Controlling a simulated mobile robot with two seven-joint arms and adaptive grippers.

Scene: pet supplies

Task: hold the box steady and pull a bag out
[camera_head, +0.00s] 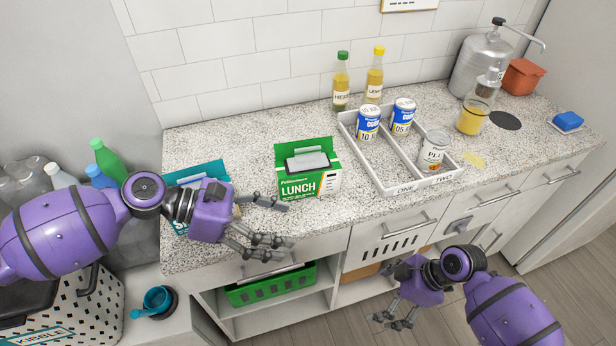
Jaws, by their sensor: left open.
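A green and white box (310,184) labelled LUNCH stands upright on the speckled counter. Its top is open, and a grey-white bag (307,162) shows in the opening. My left gripper (277,222) is open and empty. Its fingers are to the left of the box and near the counter's front edge, apart from the box as far as I can see. My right gripper (388,322) hangs low in front of the cabinets, well below the counter top and away from the box. Its fingers look spread and nothing shows between them.
A white divided tray (405,186) with cans stands right of the box. Two bottles (341,82) stand behind it. A teal box (197,172) is partly hidden behind my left arm. Bare counter (240,150) lies behind and left of the LUNCH box.

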